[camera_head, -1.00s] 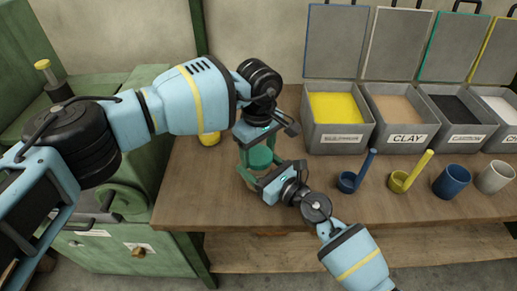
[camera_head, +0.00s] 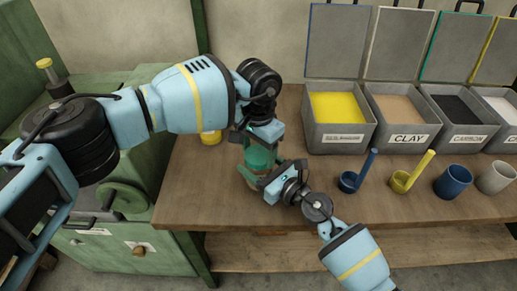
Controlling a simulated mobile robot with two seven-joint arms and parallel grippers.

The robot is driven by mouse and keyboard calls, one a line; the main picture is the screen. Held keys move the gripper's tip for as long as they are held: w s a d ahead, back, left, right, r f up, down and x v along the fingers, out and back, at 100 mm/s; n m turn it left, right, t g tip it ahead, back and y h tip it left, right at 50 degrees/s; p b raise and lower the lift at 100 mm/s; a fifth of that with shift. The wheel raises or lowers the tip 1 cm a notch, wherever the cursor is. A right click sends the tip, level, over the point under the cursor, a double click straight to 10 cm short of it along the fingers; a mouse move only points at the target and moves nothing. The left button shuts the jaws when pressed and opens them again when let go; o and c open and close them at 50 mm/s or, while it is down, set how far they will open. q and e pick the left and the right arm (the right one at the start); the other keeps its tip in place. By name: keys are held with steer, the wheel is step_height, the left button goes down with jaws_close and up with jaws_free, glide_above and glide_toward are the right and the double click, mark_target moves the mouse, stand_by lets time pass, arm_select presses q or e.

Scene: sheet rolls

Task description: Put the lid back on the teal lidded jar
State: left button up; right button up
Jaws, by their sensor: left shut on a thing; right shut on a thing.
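The teal jar (camera_head: 258,159) stands upright near the front left of the wooden table. My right gripper (camera_head: 258,181) comes in from the lower right and is shut on the jar's side, low down. My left gripper (camera_head: 256,141) is directly above the jar, pointing down, and is shut on the lid. The lid is mostly hidden by that gripper, so I cannot tell whether it touches the jar's rim. The lower part of the jar is partly hidden by my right gripper.
A yellow object (camera_head: 210,137) stands behind left of the jar. To the right are a blue scoop (camera_head: 349,182), a yellow scoop (camera_head: 401,181), a blue cup (camera_head: 452,181) and a pale cup (camera_head: 495,177). Several open-lidded grey bins, one labelled CLAY (camera_head: 403,139), stand behind.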

stand_by(0.3)
arm_select(q)
steer(key=o, duration=1)
steer(key=shift+r, duration=0.1)
steer(key=shift+r, duration=2.2)
